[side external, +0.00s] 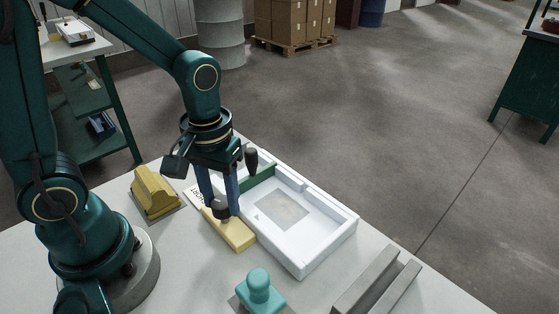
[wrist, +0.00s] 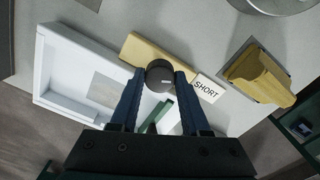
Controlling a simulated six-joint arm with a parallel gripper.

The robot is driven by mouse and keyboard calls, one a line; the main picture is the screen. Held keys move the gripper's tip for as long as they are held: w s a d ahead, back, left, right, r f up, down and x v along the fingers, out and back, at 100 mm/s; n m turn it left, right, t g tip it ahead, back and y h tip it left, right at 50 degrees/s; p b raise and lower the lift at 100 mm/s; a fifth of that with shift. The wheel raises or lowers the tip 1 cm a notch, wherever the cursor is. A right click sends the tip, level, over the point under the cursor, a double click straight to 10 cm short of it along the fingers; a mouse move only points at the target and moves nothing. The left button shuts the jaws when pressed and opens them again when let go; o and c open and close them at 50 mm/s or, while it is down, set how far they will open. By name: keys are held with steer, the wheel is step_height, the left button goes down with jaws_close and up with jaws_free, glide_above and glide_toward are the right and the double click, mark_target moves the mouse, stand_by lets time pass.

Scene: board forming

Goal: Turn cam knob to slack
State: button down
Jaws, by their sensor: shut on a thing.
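The cam knob (side external: 221,210) is a dark round knob on a pale yellow bar (side external: 236,233) along the near side of the white frame. My gripper (side external: 222,205) points down over it with its blue fingers on either side, shut on the knob. In the wrist view the knob (wrist: 159,76) sits between the two fingertips, with a small light mark on its face. A white label reading SHORT (wrist: 207,89) lies beside the bar's end. I see no slack marking, so I cannot tell the knob's setting.
The white frame (side external: 332,242) holds a grey sheet (side external: 283,209). A green bar with a dark upright handle (side external: 251,160) is close behind my fingers. A yellow block (side external: 153,192), a teal knobbed piece (side external: 259,289) and a grey channel (side external: 378,284) stand around on the table.

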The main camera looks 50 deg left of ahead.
mark_target(222, 201)
steer(key=shift+n, duration=0.5)
steer(key=shift+c, duration=1.9)
jaws_free()
steer(key=shift+r, duration=0.1)
steer(key=shift+r, duration=2.5)
steer(key=shift+w+r, duration=0.1)
steer(key=shift+r, duration=0.15)
steer(key=s+r+m+t, duration=0.4)
steer(key=m+t, duration=0.1)
steer(key=m, duration=0.1)
steer(key=shift+r+t, duration=0.3)
steer(key=shift+r, duration=0.05)
